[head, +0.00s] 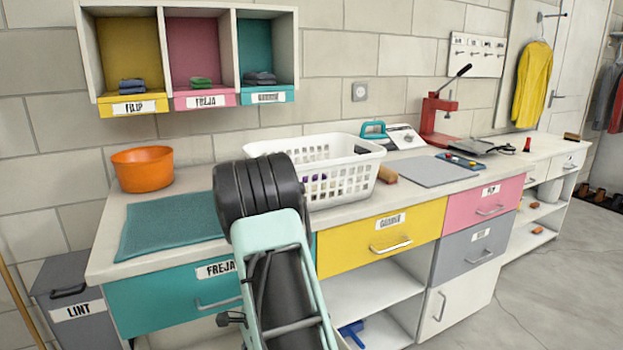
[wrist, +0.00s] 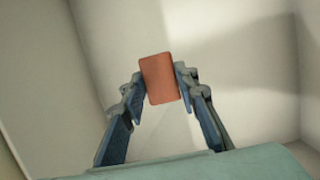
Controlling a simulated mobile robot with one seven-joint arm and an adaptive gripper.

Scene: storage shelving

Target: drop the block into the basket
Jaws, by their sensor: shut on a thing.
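In the wrist view, my gripper (wrist: 161,84) is shut on a reddish-brown block (wrist: 160,72), with one finger on each side of it. Pale walls and a pale surface surround the block in this view; I cannot tell whether the block touches them. In the head view, a white slotted basket (head: 345,187) stands on the counter behind my arm. Some purple and dark things show through its slots. My arm hides the basket's lower left part. The held block and my gripper's fingers cannot be made out in the head view.
The counter (head: 160,190) also carries an orange bowl (head: 142,170), a teal mat (head: 172,226), a brown roll-like thing (head: 387,174) and a grey board (head: 430,171). Below are drawers and open shelves (head: 375,290), with a blue thing (head: 352,334) low down. Cubbies (head: 195,55) hang above.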

